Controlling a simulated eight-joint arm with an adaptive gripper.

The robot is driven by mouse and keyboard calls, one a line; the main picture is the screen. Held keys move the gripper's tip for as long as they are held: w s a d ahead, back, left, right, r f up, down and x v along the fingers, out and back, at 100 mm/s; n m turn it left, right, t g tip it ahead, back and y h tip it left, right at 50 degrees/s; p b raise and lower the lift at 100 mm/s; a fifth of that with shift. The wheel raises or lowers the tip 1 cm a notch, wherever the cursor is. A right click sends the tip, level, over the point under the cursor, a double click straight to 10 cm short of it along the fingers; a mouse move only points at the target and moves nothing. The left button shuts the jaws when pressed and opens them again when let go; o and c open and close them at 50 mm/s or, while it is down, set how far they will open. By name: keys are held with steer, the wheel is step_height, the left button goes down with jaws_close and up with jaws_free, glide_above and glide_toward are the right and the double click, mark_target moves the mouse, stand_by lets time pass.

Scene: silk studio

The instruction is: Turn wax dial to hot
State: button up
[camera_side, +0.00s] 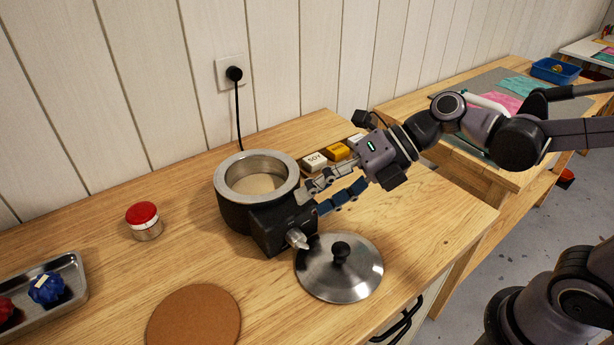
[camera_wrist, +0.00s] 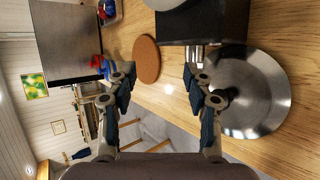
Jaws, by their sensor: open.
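The wax pot (camera_side: 226,213) is a round black heater with a steel rim and pale contents. A black box juts from its front, with a silver wax dial (camera_side: 297,238) on its front face. In the wrist view the box (camera_wrist: 205,22) is at the top, and the dial (camera_wrist: 195,53) shows just beyond the right finger, partly hidden by it. My gripper (camera_side: 314,201) is open and empty, its fingers beside the right of the pot and box. In the wrist view my gripper (camera_wrist: 159,78) has its fingers wide apart, with nothing between them. Dial markings are too small to read.
A steel lid (camera_side: 338,278) with a black knob lies right of the dial. A cork mat (camera_side: 194,318) lies in front. A red-topped jar (camera_side: 144,220) and a metal tray (camera_side: 78,266) are at left. Yellow and white blocks (camera_side: 336,152) stand behind my gripper.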

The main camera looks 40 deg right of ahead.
mark_target(302, 236)
steer(key=shift+w+a+f+m+g+h, duration=0.15)
steer(key=shift+a+f+m+h, duration=0.75)
steer(key=shift+m, duration=4.7)
steer(key=shift+w+a+f+m+g+h, duration=0.2)
steer(key=shift+f+m+h, duration=1.3)
steer(key=shift+m, duration=4.1)
steer(key=shift+w+a+f+m+t+h, duration=0.1)
steer(key=shift+w+a+f+m+h, duration=1.05)
steer(key=shift+m, duration=4.45)
steer(key=shift+s+d+f+y, duration=0.45)
steer(key=shift+s+d+f, duration=0.15)
steer(key=shift+s+d, duration=0.25)
jaws_close()
